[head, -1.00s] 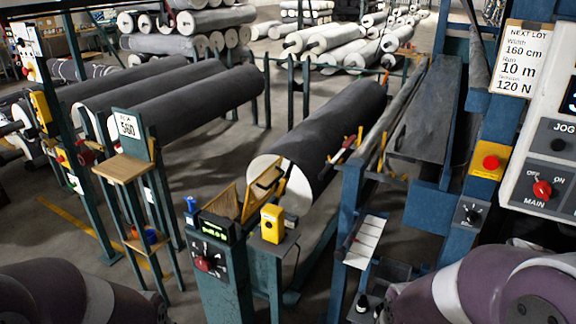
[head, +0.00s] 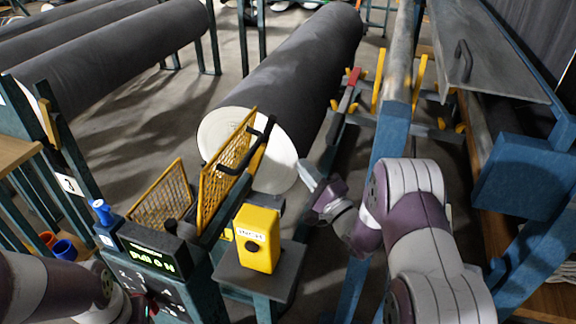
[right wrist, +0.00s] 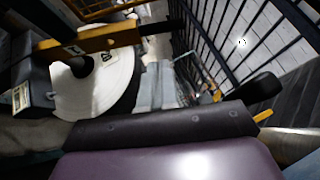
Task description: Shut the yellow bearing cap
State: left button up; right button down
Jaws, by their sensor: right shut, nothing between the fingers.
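A slim yellow bar (head: 257,162), which looks like the bearing cap, stands tilted up in front of the white roll end (head: 285,150). The open yellow mesh guard partly hides it.
The yellow mesh guard (head: 225,170) with a black handle stands close left of the bar. A yellow button box (head: 257,240) sits on a stand below. A blue frame (head: 390,140) with upright yellow posts runs along the right. A dark roll (head: 300,70) stretches away behind.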

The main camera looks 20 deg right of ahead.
aim_at(271, 129)
jog(key=x, duration=1)
jog(key=shift+b, duration=0.35)
jog(key=shift+w+a, duration=0.1)
jog(key=shift+r, duration=0.1)
jog(key=a+r+p, duration=0.1)
jog(key=w+r+g+p, duration=0.1)
jog(key=p, duration=0.1)
jog(key=shift+a+r+n, duration=0.2)
jog(key=shift+a+n, duration=0.2)
jog(key=w+a, duration=0.2)
jog(key=a, duration=0.1)
jog(key=shift+w+a+r+p, duration=0.15)
jog(key=shift+w+a+p, duration=0.15)
jog(key=shift+p, duration=0.1)
jog(key=shift+s, duration=0.1)
